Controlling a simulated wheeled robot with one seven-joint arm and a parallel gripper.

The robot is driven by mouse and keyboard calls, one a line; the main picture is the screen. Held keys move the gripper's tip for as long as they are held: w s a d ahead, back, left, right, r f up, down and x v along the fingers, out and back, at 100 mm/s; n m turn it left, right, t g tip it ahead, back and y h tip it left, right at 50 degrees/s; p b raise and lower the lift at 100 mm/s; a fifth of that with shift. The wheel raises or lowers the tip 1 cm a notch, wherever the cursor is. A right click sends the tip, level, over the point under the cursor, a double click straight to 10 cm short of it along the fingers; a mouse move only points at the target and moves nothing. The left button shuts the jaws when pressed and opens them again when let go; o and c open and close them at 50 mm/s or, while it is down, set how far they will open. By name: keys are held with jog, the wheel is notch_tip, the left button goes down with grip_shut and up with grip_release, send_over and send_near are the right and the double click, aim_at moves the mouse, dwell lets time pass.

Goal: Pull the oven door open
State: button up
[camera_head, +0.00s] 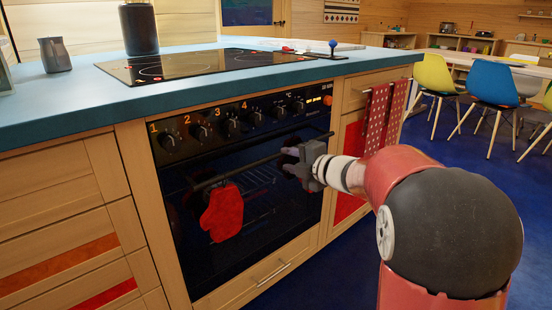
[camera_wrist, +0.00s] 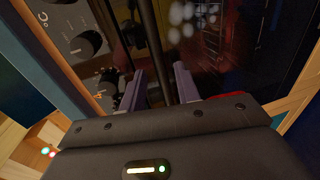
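The oven (camera_head: 250,180) is black and built into the wooden counter, and its glass door is shut. The dark bar handle (camera_head: 235,172) runs across the top of the door; it also shows in the wrist view (camera_wrist: 154,45). My gripper (camera_head: 290,160) is at the right part of the handle. In the wrist view my two fingers (camera_wrist: 160,85) are apart, with the handle running between them and some gap visible. Contact with the bar cannot be made out. A red oven mitt (camera_head: 222,213) hangs from the handle's left part.
A row of knobs (camera_head: 229,127) sits above the handle. The blue countertop (camera_head: 190,91) overhangs the oven front. A drawer (camera_head: 262,277) is below the door. Red towels (camera_head: 384,118) hang to the right. Colored chairs (camera_head: 493,84) stand farther off on blue floor.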

aim_at(278, 157)
jog(key=x, duration=0.6)
jog(key=shift+c, duration=0.4)
grip_shut()
